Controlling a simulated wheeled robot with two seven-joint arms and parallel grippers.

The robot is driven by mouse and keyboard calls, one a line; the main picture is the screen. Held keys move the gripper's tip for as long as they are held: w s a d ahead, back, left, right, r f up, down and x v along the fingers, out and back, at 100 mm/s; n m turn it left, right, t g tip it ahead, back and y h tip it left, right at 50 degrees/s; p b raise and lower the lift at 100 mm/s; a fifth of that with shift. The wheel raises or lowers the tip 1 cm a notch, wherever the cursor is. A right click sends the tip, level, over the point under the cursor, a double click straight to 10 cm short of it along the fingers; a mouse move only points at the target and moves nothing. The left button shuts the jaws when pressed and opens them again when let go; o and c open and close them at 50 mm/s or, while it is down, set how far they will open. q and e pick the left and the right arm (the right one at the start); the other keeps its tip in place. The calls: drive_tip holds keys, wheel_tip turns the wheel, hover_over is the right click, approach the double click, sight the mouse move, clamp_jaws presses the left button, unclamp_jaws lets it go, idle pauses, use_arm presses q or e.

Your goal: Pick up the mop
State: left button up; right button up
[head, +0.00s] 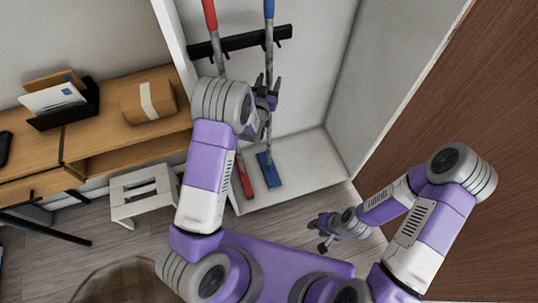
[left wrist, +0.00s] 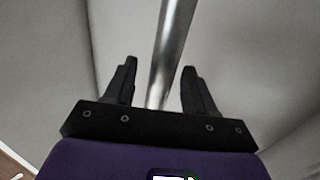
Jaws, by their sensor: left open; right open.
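A blue long-handled mop (head: 269,52) hangs upright in an open white closet, with a grey metal shaft and a flat blue head (head: 268,170) near the closet floor. My left gripper (head: 268,91) is open at the shaft, below the rack. In the left wrist view the metal shaft (left wrist: 174,50) passes between the two spread fingers of the left gripper (left wrist: 158,82), with gaps visible on both sides. My right gripper (head: 320,231) is open, low and away from the closet, with nothing seen in it.
A red-handled tool (head: 209,14) hangs left of the mop, partly hidden by my left arm. A black wall rack (head: 238,42) runs behind both handles. A wooden desk with a cardboard box (head: 148,96) and a white stool (head: 145,194) stand left. A brown door (head: 465,120) is at right.

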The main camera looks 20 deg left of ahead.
use_arm(q)
drive_tip(key=c, duration=0.9)
drive_tip(key=shift+r, duration=0.1)
drive_tip(key=shift+c, duration=0.2)
drive_tip(key=shift+r, duration=0.1)
